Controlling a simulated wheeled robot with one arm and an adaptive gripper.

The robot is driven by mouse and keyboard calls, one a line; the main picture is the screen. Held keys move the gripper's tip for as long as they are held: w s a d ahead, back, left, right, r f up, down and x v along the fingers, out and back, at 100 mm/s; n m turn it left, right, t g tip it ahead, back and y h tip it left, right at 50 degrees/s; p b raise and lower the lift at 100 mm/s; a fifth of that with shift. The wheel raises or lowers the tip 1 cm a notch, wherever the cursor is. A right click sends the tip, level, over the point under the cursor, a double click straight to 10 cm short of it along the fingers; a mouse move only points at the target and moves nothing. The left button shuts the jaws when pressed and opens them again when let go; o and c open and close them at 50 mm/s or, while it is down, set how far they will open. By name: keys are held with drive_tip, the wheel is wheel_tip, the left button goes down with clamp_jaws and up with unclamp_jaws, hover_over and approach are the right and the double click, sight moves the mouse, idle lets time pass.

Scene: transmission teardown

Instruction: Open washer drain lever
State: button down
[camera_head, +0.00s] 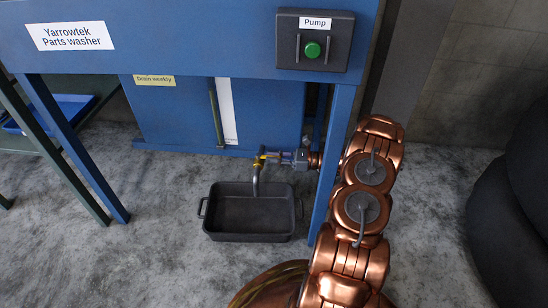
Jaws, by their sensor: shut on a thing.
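The drain valve (259,161) is a small brass fitting under the blue parts washer (180,50). A grey drain spout (255,181) curves down from it over the black pan. The drain lever (276,155) runs sideways to the right from the valve, roughly level. My gripper (297,158) reaches in from the right, past the washer's front leg, and is shut on the lever's right end. The fingertips are small in this view and partly hide the lever's end.
A black drain pan (249,233) with side handles stands on the concrete floor below the spout. A blue washer leg (332,165) stands close beside my wrist. A pump box (314,40) with a green button is above. Black tires (510,220) stand at the right.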

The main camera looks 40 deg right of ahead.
drive_tip(key=shift+r+m+t+h+p, duration=0.25)
drive_tip(key=shift+m+t+h+p, duration=0.45)
drive_tip(key=shift+p, duration=1.1)
drive_tip(key=shift+s+a+f+m+t+h+p, duration=0.1)
drive_tip(key=shift+s+m+t+h+p, duration=0.15)
drive_tip(key=shift+t+h+p, duration=0.2)
drive_tip(key=shift+s+a+f+m+t+h, duration=0.15)
drive_tip(key=shift+a+m+t+h, duration=0.1)
drive_tip(key=shift+m+t+h, duration=0.3)
drive_tip(key=shift+s+a+p, duration=0.1)
drive_tip(key=shift+p, duration=0.2)
drive_tip(key=c, duration=1.1)
unclamp_jaws()
drive_tip(key=v, duration=1.2)
drive_tip(key=shift+a, duration=0.15)
